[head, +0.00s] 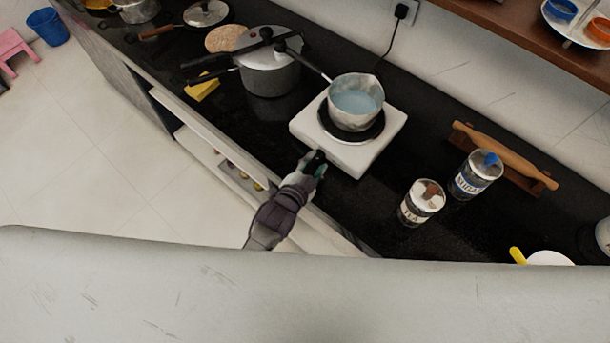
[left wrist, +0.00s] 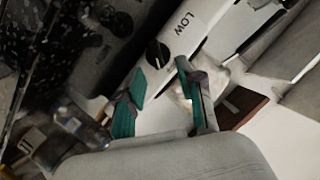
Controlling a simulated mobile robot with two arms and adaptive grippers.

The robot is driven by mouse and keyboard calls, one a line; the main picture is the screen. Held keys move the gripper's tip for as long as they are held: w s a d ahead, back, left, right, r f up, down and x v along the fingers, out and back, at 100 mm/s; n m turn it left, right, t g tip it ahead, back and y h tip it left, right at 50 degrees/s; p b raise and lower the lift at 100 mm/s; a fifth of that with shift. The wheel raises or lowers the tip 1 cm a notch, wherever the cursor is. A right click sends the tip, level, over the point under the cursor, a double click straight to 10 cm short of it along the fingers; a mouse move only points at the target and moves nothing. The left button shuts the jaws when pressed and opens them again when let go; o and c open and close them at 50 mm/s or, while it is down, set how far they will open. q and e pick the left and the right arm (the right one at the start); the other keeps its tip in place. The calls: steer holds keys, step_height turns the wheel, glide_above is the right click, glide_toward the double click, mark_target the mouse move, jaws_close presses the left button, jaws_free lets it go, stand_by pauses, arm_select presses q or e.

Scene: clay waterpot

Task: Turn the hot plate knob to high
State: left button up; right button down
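The hot plate (head: 301,126) is a white square unit on the black counter in the head view. A metal saucepan (head: 356,104) of bluish water stands on its black burner. In the left wrist view its white front panel (left wrist: 205,10) carries the word LOW and a round black knob (left wrist: 157,53). The knob's pointer is too small to read. My left gripper (head: 316,163) is at the hot plate's front edge. In the left wrist view the gripper (left wrist: 161,70) is open, its green-padded fingers apart and the knob just beyond the gap between their tips. My right gripper is out of view.
A pressure cooker (head: 270,74) stands left of the hot plate. A tea jar (head: 420,204) and a sugar jar (head: 476,176) stand to the right, with a rolling pin (head: 505,152) behind. Open shelves (head: 205,150) lie below the counter front. Floor at left is mostly clear.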

arm_select(q)
steer(key=v, duration=1)
steer(key=shift+s, duration=0.1)
